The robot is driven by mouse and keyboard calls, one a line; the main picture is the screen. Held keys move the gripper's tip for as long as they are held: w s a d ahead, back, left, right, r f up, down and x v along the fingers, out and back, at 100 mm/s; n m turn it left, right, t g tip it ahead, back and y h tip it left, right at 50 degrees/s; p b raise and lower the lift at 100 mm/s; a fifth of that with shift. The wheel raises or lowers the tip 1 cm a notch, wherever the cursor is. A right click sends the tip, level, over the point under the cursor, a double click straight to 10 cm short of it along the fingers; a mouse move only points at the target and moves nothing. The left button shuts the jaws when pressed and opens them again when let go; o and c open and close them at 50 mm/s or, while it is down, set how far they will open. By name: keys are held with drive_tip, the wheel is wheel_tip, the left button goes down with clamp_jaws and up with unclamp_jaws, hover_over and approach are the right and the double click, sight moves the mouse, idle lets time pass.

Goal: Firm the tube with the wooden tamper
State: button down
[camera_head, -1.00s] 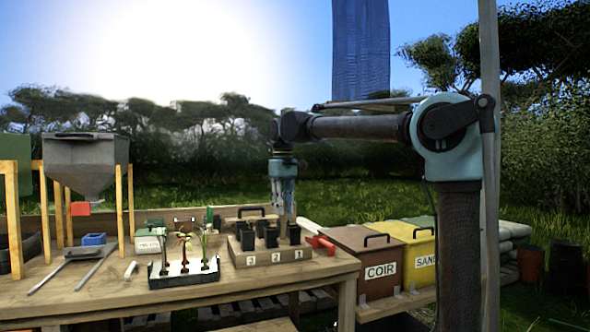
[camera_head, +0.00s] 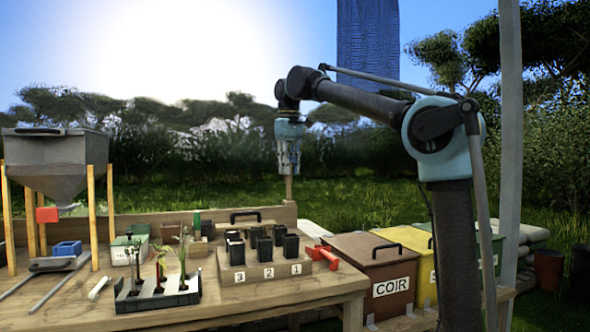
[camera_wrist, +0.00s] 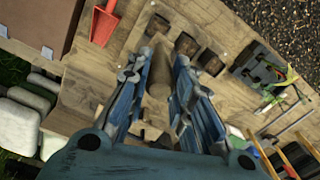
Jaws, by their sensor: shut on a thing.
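My gripper (camera_head: 289,170) is shut on the wooden tamper (camera_head: 289,190), a pale rod hanging upright below the fingers. In the wrist view the tamper (camera_wrist: 160,75) shows between the two blue fingers. In the head view its lower end appears above the tubes, clear of them. The wooden rack (camera_head: 262,279), marked 3, 2, 1, holds several square black tubes (camera_head: 290,246). In the wrist view some tubes (camera_wrist: 187,44) show beyond the fingers. I cannot tell which tube is the one to firm, nor see well inside them.
A black tray (camera_head: 185,298) with seedlings stands left of the rack. A red scoop (camera_head: 323,256) lies at the right, near the table edge. A grey hopper (camera_head: 55,160) stands at the left. Bins, one labelled COIR (camera_head: 372,270), stand right of the wooden table (camera_head: 230,315).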

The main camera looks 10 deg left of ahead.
sight(291, 200)
drive_tip(key=shift+w+d+f, duration=0.15)
drive_tip(key=shift+f, duration=0.5)
drive_tip(key=shift+w+d+f, duration=0.1)
drive_tip(key=shift+d+f, duration=0.05)
drive_tip(key=shift+f, duration=3.35)
drive_tip(key=shift+s, duration=0.15)
drive_tip(key=shift+f, duration=2.25)
idle(1.4)
